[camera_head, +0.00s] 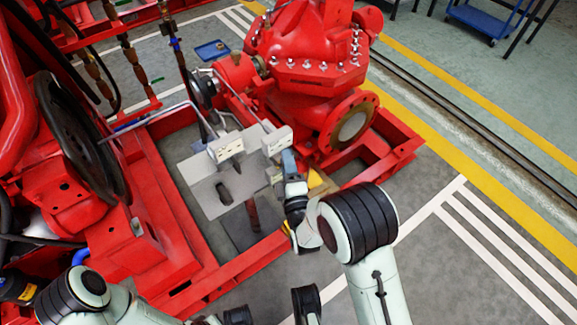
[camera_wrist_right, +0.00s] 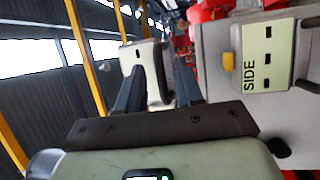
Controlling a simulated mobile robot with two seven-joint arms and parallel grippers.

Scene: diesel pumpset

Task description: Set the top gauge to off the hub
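Two white gauge boxes with thin bent rods stand over a grey plate (camera_head: 205,190). The right box (camera_head: 277,140) has its rod running up-left toward the dark hub (camera_head: 205,92) beside the red pump. The left box (camera_head: 226,147) has its rod running left to the black flywheel. In the wrist view the nearer box is marked SIDE (camera_wrist_right: 265,58); the other box (camera_wrist_right: 135,54), whose label I cannot read, lies at my fingertips. My right gripper (camera_wrist_right: 160,75) has its fingers apart at that box; whether they clamp it is unclear.
The red pump (camera_head: 312,45) stands close behind the right box. The red base frame (camera_head: 215,275) surrounds the plate. The large flywheel (camera_head: 80,140) is on the left. Open floor (camera_head: 470,170) lies to the right, and a blue trolley (camera_head: 485,18) is at the back.

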